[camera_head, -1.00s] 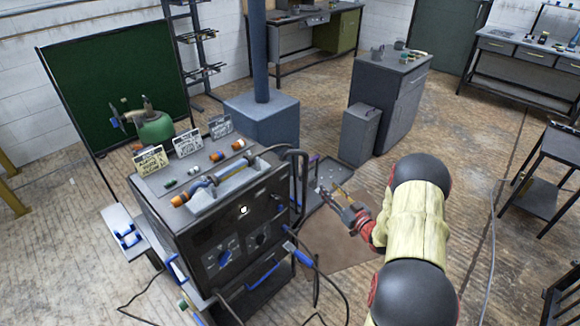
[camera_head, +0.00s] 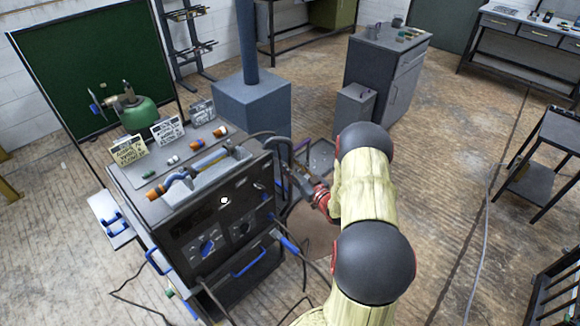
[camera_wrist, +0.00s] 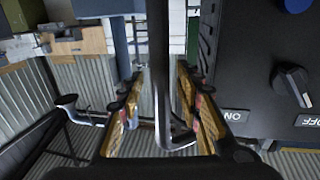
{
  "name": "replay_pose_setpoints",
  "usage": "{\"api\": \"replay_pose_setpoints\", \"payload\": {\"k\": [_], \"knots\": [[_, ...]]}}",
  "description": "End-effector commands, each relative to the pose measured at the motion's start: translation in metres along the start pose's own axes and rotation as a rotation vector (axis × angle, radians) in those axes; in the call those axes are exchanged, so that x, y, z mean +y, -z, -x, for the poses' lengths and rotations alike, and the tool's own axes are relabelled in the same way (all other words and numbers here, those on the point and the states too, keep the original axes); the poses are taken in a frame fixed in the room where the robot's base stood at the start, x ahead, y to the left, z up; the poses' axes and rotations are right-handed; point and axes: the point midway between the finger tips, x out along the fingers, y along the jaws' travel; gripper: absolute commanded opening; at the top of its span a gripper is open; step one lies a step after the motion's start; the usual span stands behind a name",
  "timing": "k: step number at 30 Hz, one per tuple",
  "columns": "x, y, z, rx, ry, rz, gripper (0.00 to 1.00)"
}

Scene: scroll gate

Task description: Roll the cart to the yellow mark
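The cart (camera_head: 222,222) is a dark welding machine on a wheeled frame with blue knobs and handles on its front, at the left centre of the head view. A dark bar handle (camera_head: 279,150) stands at its right rear. My gripper (camera_head: 290,168) is at this handle, partly hidden by the arm. In the wrist view, my gripper (camera_wrist: 160,85) is open, with a finger on each side of the bar (camera_wrist: 160,60) and gaps visible beside it. The cart's dark panel (camera_wrist: 275,60) fills the right of that view. I cannot make out a yellow mark on the floor.
A green bottle (camera_head: 139,115) and a green screen (camera_head: 95,75) stand behind the cart. A blue-grey block with a pillar (camera_head: 252,105) and a grey cabinet (camera_head: 385,75) stand beyond. Cables trail around the cart.

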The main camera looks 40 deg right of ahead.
Motion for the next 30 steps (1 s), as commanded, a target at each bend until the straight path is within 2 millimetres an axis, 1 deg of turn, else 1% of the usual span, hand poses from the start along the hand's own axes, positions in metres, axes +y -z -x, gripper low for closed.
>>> {"api": "replay_pose_setpoints", "payload": {"k": [4,12,30], "knots": [[-0.0008,-0.0004,-0.0083,0.0,0.001,-0.001,0.35],[-0.0004,0.0002,-0.0092,0.0,0.0,-0.001,0.34],[-0.0004,0.0002,-0.009,0.0,0.0,-0.001,0.0]]}}
